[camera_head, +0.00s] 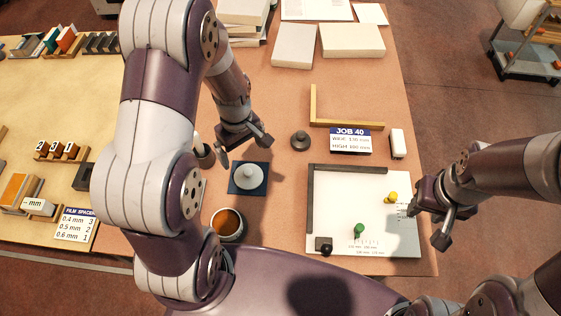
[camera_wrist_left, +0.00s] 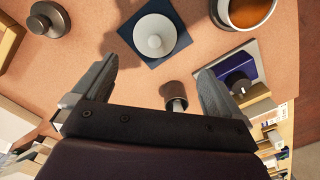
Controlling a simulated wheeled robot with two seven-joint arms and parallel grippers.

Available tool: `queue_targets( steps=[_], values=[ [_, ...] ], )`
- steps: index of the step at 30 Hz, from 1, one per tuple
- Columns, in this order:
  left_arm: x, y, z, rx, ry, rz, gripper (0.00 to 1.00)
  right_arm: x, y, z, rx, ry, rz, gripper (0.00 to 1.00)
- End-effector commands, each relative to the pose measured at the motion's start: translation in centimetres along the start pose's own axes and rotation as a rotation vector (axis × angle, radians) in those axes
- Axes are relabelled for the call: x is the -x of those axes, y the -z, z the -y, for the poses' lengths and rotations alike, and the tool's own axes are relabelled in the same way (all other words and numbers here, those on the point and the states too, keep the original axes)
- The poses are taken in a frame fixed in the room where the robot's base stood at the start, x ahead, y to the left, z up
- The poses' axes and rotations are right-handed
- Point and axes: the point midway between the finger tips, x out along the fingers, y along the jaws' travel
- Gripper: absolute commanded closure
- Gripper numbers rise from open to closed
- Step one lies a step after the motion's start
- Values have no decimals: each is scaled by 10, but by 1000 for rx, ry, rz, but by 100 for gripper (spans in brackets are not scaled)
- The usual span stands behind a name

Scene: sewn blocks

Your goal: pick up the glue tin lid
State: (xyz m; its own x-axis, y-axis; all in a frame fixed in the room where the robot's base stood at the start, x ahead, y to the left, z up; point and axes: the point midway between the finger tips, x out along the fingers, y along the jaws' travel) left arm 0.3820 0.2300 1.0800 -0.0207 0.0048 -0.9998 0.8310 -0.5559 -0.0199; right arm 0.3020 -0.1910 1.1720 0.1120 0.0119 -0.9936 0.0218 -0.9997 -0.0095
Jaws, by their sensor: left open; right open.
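A pale round lid with a raised knob (camera_head: 248,174), which looks like the glue tin lid, lies on a dark blue square mat (camera_head: 235,187). In the left wrist view the lid (camera_wrist_left: 150,40) is at the top centre, beyond the fingertips. An open tin of amber glue (camera_head: 227,223) stands just below the mat in the head view. My left gripper (camera_head: 244,151) is open and empty, just above the mat in the picture and apart from the lid. My right gripper (camera_head: 427,226) is open and empty at the right edge of the white board.
A dark round weight (camera_head: 300,141) sits right of my left gripper. A small brown pot (camera_head: 205,157) stands to its left, partly hidden by my arm. A white board (camera_head: 340,205) with coloured pegs lies to the right. A job sign (camera_head: 350,141) stands behind it.

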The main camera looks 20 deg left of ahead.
Motion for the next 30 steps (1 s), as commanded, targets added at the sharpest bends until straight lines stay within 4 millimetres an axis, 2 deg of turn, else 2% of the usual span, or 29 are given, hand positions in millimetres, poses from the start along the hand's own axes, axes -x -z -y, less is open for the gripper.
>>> queue_targets(
  steps=[3,8,15,20,25,27,30],
  values=[
    [2,5,-5,112,-11,-9,0,-1,0,0,0,0,0,57],
    [-3,4,-5,192,-9,-7,0,2,0,0,0,0,1,57],
    [-53,4,-5,198,-8,-6,0,16,2,0,0,0,0,57],
    [-72,5,-6,197,-10,-8,0,21,2,0,0,0,0,57],
    [-99,6,-8,196,-8,-6,0,40,5,0,0,0,0,57],
    [-113,6,-9,196,-9,-7,0,41,5,0,0,0,0,57],
    [-123,7,-9,196,-11,-8,0,42,5,0,0,0,0,57]
  ],
)
